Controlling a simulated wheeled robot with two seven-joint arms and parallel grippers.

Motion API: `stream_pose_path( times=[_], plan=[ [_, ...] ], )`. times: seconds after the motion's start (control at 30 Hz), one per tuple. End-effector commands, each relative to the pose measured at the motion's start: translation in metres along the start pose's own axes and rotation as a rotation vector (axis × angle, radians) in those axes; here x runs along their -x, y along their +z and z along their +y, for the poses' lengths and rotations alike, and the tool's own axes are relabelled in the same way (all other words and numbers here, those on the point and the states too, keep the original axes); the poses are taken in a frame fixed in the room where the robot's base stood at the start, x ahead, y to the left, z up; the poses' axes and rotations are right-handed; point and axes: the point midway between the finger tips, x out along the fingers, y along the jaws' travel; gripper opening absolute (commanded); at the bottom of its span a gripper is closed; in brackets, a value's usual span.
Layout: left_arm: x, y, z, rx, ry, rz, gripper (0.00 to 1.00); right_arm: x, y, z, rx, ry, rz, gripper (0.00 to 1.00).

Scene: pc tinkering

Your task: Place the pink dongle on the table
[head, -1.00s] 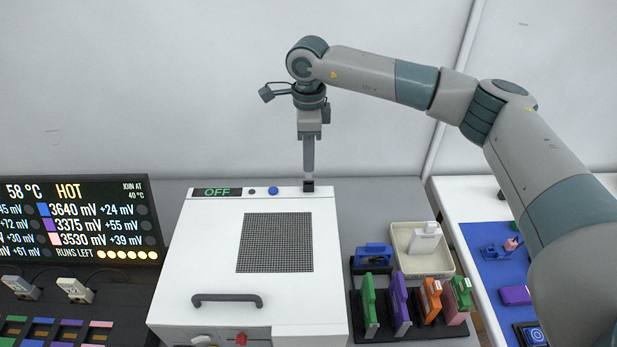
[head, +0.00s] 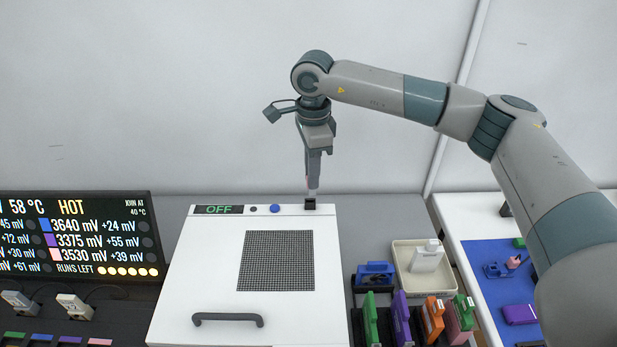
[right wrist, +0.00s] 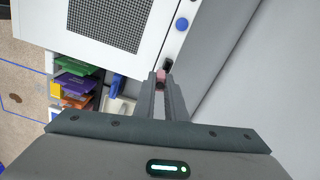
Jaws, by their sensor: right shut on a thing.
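My right gripper (head: 313,192) points down at the back right corner of the white box (head: 200,270), just above a small black socket (head: 310,204). In the right wrist view, the right gripper (right wrist: 161,84) is shut on a small pink piece, which looks like the pink dongle (right wrist: 161,75). The fingers hide most of it. The black socket (right wrist: 168,64) is right by the fingertips; I cannot tell whether the dongle touches it. The grey table (head: 390,215) shows behind and to the right of the box. My left gripper is not in view.
A display (head: 80,235) reads HOT and 58 °C at left. Right of the box stand a cream tray (head: 405,278) with a white item and a rack of coloured modules (head: 400,318). A blue mat (head: 490,255) holds small parts. The grey strip behind the box is clear.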

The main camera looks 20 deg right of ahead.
Motion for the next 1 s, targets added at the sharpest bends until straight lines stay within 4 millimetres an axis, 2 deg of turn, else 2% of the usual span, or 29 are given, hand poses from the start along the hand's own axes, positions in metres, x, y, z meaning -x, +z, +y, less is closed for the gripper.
stream_pose_path(
  times=[0.17, 0.6, 0.8, 1.0],
  plan=[
    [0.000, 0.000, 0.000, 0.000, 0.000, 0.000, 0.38, 0.007, -0.002, 0.026, 0.316, -0.002, -0.003, 0.00],
    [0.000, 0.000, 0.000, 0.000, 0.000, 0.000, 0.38, 0.022, -0.014, 0.109, 1.269, -0.002, -0.001, 0.00],
    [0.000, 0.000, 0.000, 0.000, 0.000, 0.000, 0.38, 0.025, -0.019, 0.133, 1.538, 0.002, 0.002, 0.00],
    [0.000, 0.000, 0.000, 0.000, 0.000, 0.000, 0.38, 0.026, -0.021, 0.141, 1.626, 0.004, 0.003, 0.00]
  ],
)
